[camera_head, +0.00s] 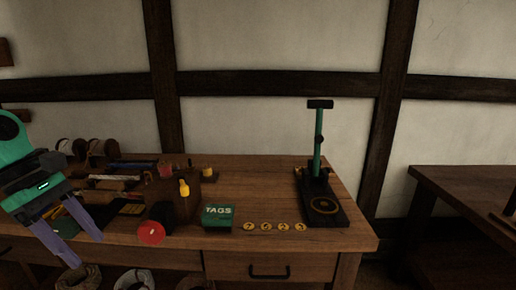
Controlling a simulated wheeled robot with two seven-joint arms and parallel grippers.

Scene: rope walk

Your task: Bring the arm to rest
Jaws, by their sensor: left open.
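My left arm comes in from the left edge. Its left gripper (83,248) is green and black with two purple-grey fingers pointing down and to the right. The fingers stand apart with nothing seen between them. The gripper shows in front of the left part of the wooden workbench (270,180), and its fingertips overlap the bench's front edge in the picture. I cannot tell the exact gap to the bench. My right gripper is not in view.
A green lever press (319,150) stands on the bench's right. Several numbered brass tags (267,227) lie beside a green TAGS box (219,216). A red disc (151,232), a yellow-topped tool (184,188) and clutter sit further left. Rope coils (135,279) lie below the front edge.

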